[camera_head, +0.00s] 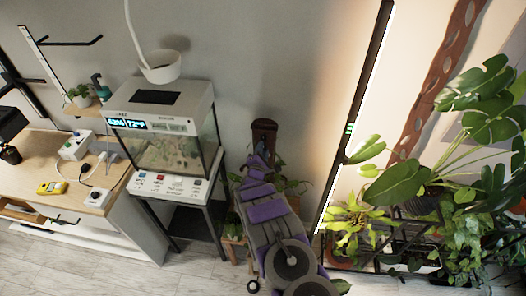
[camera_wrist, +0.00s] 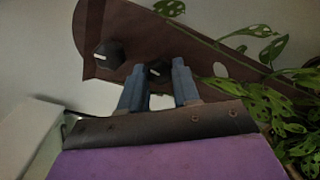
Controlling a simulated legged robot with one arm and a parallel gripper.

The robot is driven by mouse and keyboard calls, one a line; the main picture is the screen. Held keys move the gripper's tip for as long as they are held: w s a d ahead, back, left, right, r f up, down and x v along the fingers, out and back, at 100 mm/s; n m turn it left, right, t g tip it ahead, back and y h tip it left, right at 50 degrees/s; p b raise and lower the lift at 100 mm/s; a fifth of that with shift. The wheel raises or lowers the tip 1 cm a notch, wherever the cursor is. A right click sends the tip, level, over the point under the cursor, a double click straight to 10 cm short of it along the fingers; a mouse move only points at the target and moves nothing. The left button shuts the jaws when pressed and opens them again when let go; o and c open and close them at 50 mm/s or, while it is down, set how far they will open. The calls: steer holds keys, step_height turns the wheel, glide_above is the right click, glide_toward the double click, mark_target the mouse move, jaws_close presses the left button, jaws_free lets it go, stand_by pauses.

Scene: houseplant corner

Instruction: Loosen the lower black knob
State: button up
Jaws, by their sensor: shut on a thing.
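A brown panel (camera_head: 264,126) stands upright by the wall in the head view, mostly hidden behind my arm. In the wrist view the brown panel (camera_wrist: 205,58) runs across the top and carries two black knobs. One black knob (camera_wrist: 108,55) with a pale mark is left of my fingers, clear of them. The lower black knob (camera_wrist: 157,70) sits between the two blue-grey fingers of my gripper (camera_wrist: 158,82), which are shut on it. Fingers partly cover it, so its turn is hard to tell. In the head view my gripper (camera_head: 258,160) reaches the panel.
A terrarium (camera_head: 172,140) on a black stand is left of my arm. Leafy vines (camera_wrist: 285,110) hang close right of my gripper. Large potted plants (camera_head: 440,190) and a tall lit lamp (camera_head: 352,125) stand right. A wooden desk (camera_head: 30,155) is far left.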

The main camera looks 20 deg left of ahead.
steer(key=shift+s+a+f+n, duration=0.1)
steer(key=shift+f+n, duration=0.05)
steer(key=shift+n, duration=0.4)
steer(key=shift+s+a+f+n, duration=0.1)
steer(key=shift+f+n, duration=0.05)
steer(key=shift+n, duration=0.4)
steer(key=shift+f, duration=0.1)
steer(key=o, duration=1.1)
steer(key=shift+w+a, duration=0.15)
steer(key=shift+c, duration=0.2)
steer(key=shift+d, duration=0.2)
steer(key=s+d, duration=0.2)
steer(key=s, duration=1.5)
steer(key=shift+d+r, duration=0.3)
steer(key=shift+d, duration=0.1)
